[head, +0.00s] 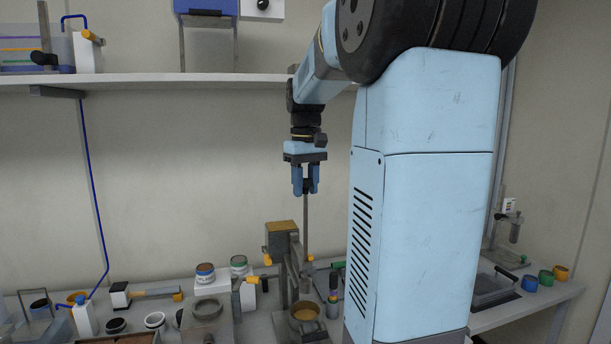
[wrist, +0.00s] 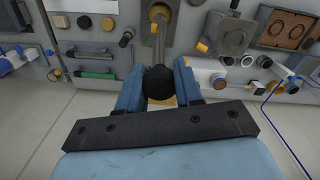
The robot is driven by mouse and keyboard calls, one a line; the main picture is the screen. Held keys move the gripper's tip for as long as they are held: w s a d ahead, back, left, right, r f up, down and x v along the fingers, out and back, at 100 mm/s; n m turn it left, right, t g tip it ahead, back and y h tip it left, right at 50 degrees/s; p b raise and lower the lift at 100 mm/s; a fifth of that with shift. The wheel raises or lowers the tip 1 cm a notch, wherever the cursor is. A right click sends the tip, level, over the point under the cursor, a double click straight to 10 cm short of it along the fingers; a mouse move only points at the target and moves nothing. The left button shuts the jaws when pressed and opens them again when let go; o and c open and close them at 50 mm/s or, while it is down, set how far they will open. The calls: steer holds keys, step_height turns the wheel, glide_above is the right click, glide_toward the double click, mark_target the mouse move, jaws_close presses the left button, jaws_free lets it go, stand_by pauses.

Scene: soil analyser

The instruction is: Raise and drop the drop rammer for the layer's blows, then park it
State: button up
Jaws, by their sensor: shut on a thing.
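My gripper (head: 306,190) is shut on the dark round knob at the top of the drop rammer's rod (head: 306,230). In the wrist view the knob (wrist: 158,82) sits between the blue fingers. The rod (wrist: 159,45) hangs upright below the gripper, beside a grey stand with a yellow-brown block (head: 281,227) on top. A round mould (head: 305,306) with tan material inside stands at the foot of the stand. I cannot clearly tell how far the rammer's lower end is above that material.
White jars (head: 206,273) and an orange-tipped tool (head: 155,292) lie left of the stand. Green, blue and orange cups (head: 545,278) stand at the far right. A shelf (head: 150,79) runs across the wall behind. The air around my gripper is clear.

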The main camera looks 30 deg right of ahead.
steer(key=shift+r, duration=0.75)
steer(key=o, duration=1.1)
steer(key=shift+c, duration=0.2)
step_height(320, 180, up, 14)
steer(key=s+a+f+t, duration=0.2)
steer(key=s+a+f, duration=0.6)
steer(key=f, duration=0.3)
steer(key=s+a+f+t, duration=0.3)
steer(key=s+a+f, duration=0.5)
steer(key=s+f, duration=0.2)
steer(key=shift+s+f+t, duration=0.2)
steer(key=shift+f+t, duration=0.1)
steer(key=shift+f, duration=0.6)
